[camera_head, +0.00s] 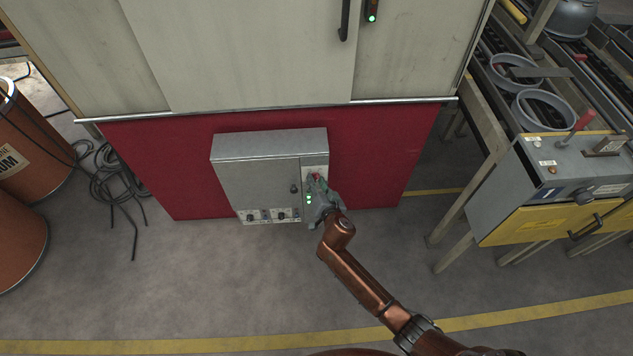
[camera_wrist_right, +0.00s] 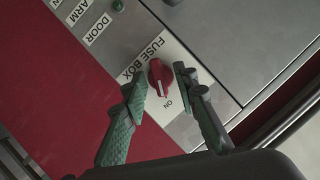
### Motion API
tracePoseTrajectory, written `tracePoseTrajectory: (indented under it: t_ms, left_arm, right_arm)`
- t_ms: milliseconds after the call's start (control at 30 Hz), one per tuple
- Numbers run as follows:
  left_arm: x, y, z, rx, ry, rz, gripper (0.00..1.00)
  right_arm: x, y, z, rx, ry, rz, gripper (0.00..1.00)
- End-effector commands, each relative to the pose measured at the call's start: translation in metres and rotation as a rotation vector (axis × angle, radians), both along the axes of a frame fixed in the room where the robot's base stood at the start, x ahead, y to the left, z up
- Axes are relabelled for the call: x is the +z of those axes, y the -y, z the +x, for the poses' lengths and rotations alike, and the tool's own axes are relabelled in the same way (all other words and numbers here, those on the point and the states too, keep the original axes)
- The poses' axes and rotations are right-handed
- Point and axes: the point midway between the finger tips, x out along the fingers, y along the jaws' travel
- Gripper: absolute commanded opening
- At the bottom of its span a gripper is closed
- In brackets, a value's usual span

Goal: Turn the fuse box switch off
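The fuse box (camera_head: 258,176) is a grey metal cabinet on a red panel in the head view. In the right wrist view a white label (camera_wrist_right: 150,58) reads FUSE BOX, with ON printed beside a red rotary switch (camera_wrist_right: 161,76). The switch has a white pointer line directed towards the ON mark. My right gripper (camera_wrist_right: 161,88) is open, with one green-grey finger on each side of the switch; contact cannot be told. In the head view the right gripper (camera_head: 320,190) is at the cabinet's right side and partly hides the switch. My left gripper is not in view.
Green lights (camera_head: 309,199) and small knobs are on the cabinet front. A yellow and grey control console (camera_head: 548,190) stands to the right. Orange barrels (camera_head: 22,150) and black cables (camera_head: 112,180) lie to the left. The floor in front is clear.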

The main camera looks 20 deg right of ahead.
Motion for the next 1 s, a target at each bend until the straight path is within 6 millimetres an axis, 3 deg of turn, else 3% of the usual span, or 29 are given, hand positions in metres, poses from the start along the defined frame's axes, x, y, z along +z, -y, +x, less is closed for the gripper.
tracePoseTrajectory:
  t_ms: [400,1000]
  left_arm:
    - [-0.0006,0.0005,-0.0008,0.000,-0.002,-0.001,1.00]
    - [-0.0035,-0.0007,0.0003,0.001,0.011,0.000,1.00]
  right_arm:
    - [-0.0002,-0.0001,-0.0003,0.000,0.000,0.000,0.00]
    - [0.0008,-0.0015,-0.0002,0.000,-0.022,-0.075,0.00]
